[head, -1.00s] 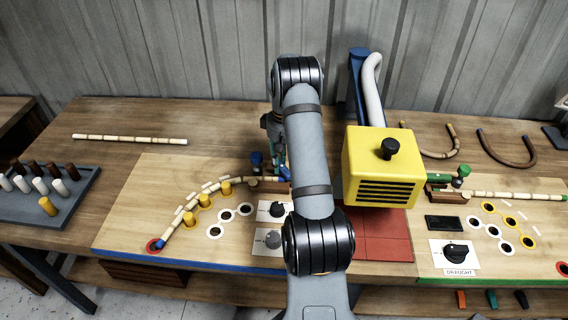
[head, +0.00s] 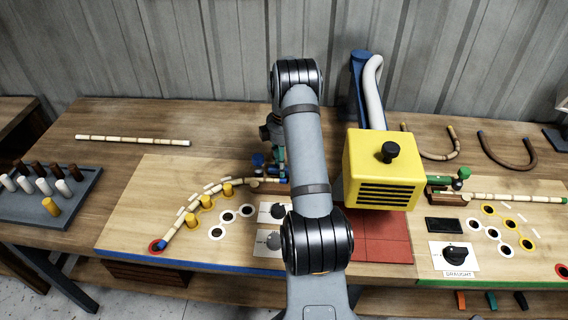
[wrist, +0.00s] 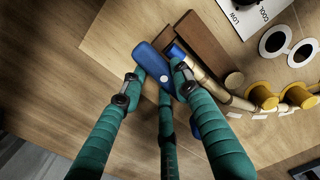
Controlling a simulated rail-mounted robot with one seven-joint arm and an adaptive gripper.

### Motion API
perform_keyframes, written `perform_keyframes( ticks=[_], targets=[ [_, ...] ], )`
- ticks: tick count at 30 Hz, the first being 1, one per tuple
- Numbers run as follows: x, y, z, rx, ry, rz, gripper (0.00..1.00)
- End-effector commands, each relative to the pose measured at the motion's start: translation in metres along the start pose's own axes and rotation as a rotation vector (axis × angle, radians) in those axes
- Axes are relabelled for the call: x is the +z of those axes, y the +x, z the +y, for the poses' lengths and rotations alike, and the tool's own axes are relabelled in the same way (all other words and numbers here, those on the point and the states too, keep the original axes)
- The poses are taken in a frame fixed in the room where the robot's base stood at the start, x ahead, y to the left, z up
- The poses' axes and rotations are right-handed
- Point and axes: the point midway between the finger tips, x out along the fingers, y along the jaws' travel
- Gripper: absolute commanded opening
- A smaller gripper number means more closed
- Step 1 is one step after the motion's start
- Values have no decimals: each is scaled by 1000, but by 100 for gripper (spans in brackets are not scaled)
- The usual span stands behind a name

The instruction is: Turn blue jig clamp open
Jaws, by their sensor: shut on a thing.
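The blue jig clamp (wrist: 152,60) shows in the wrist view as a rounded blue bar with a white dot, beside a brown wooden block (wrist: 195,48). Its blue top also shows in the head view (head: 258,160), at the far end of the left board. My gripper (wrist: 156,80) has green fingers on either side of the blue bar and is shut on it. In the head view my gripper (head: 277,158) is partly hidden behind my arm. A pale rattan cane (head: 207,197) with blue ends curves from the clamp block along yellow pegs (head: 208,201).
A yellow box (head: 383,170) stands right of my arm over a red panel (head: 375,240). A second board with a green clamp (head: 440,181) lies at right. A peg tray (head: 45,198) is at left. A straight cane (head: 132,140) lies behind the left board.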

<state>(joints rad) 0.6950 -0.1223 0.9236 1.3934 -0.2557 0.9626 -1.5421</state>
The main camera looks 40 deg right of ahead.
Motion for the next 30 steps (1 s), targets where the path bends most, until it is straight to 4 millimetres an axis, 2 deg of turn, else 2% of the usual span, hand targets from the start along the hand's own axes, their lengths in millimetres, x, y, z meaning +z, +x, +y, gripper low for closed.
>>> perform_keyframes(
  ticks=[9,22,23,30],
  targets=[
    [-1,0,0,2,-81,0,4],
    [-1,0,1,2,-90,0,4],
    [-1,0,1,2,-90,0,32],
    [-1,0,0,1,-88,0,46]
  ],
)
